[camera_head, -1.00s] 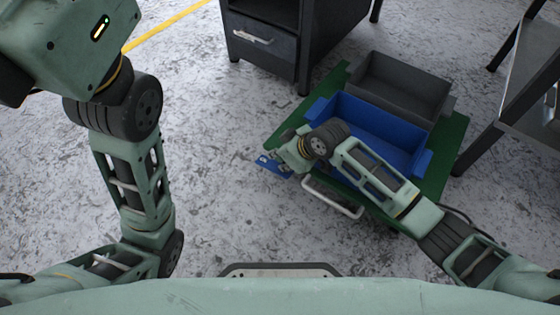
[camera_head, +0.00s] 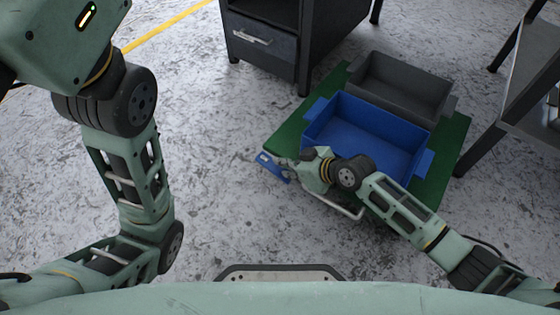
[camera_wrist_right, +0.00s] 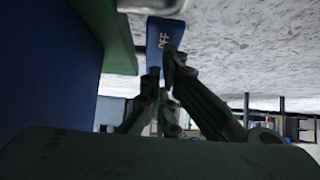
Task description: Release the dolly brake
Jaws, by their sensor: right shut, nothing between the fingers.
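The dolly (camera_head: 446,160) is a green platform on the floor, right of centre in the head view. Its brake pedal (camera_head: 271,166) is a blue tab sticking out at the near left corner. In the right wrist view the pedal (camera_wrist_right: 163,38) carries the letters "OFF". My right gripper (camera_head: 288,168) is at the pedal, its fingers small and partly hidden in the head view. In the wrist view its fingers (camera_wrist_right: 166,72) are shut and empty, at or just before the pedal; contact cannot be told. My left arm is at the left; its gripper is out of frame.
A blue bin (camera_head: 322,113) and a grey bin (camera_head: 405,75) sit on the dolly. A metal handle (camera_head: 345,210) runs along its near edge. A dark drawer cabinet (camera_head: 262,45) stands behind, and a dark table (camera_head: 520,95) at the right. Floor left of the dolly is clear.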

